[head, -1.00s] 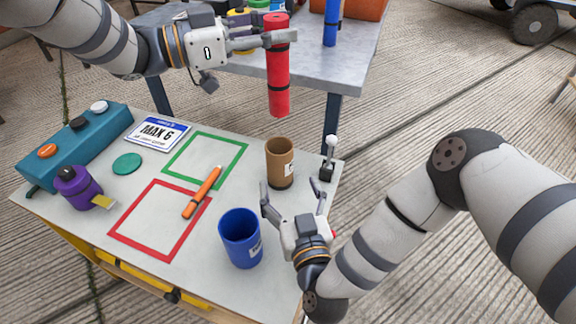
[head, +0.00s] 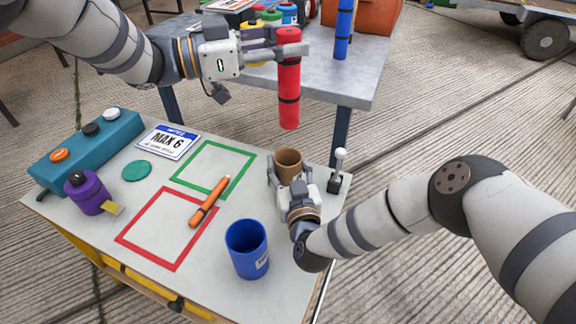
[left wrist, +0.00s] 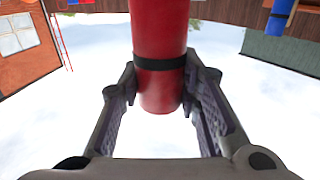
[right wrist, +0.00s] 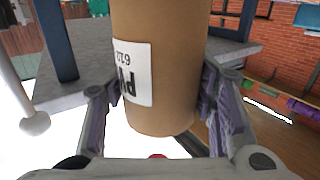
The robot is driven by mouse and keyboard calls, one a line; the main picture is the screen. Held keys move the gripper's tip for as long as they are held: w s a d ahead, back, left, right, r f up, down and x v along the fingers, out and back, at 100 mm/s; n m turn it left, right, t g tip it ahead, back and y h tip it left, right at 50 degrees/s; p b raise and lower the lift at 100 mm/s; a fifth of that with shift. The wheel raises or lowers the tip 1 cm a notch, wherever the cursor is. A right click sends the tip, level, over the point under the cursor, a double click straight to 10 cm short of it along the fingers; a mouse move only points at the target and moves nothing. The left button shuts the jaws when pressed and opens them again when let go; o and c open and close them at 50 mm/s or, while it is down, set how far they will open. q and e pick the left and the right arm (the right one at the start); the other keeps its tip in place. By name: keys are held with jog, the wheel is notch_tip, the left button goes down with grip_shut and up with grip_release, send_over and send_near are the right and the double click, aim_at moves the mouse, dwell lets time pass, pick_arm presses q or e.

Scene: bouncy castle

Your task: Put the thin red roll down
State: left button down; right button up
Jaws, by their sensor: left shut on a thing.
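The thin red roll (head: 289,92) has dark bands and hangs upright in the air above the far right part of the near table. My left gripper (head: 290,47) is shut on its upper end; the left wrist view also shows the roll (left wrist: 160,60) between the fingers. My right gripper (head: 292,183) is low over the near table with its fingers on either side of a brown cup (head: 288,162). The right wrist view shows the labelled cup (right wrist: 160,70) between these fingers; I cannot tell whether they press on it.
The near table (head: 220,255) holds a blue cup (head: 246,248), an orange marker (head: 208,202), red and green outlined squares, a purple tape measure (head: 88,193), a teal button box (head: 85,150) and a white-knobbed lever (head: 338,170). A grey table (head: 370,85) stands behind.

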aim_at(281, 69)
jog(key=c, duration=0.8)
pick_arm(q)
jog(key=n+t, duration=0.1)
jog(key=w+r+t+y, duration=0.1)
jog(key=shift+r+n+t, duration=0.1)
jog(key=shift+n+t, duration=0.2)
jog(key=shift+n, duration=0.1)
pick_arm(e)
jog(key=shift+o, duration=0.2)
pick_arm(q)
jog(key=n+t+y, duration=0.1)
jog(key=n+t, duration=0.1)
jog(key=shift+w+a+t+y, duration=0.1)
jog(key=shift+w+t+y, duration=0.2)
jog(key=shift+y, duration=0.1)
jog(key=f+n+t+y, duration=0.1)
jog(key=s+f+n+t+y, duration=0.1)
jog(key=f, duration=0.1)
jog(key=s+f+n+t+y, duration=0.1)
jog(key=shift+f+y, duration=0.3)
jog(key=shift+f, duration=0.1)
notch_tip(281, 69, down, 16)
jog(key=shift+t, duration=0.3)
jog(key=shift+w+f, duration=0.1)
jog(key=shift+f, duration=0.05)
jog(key=shift+f, duration=0.15)
jog(key=c, duration=1.2)
grip_release()
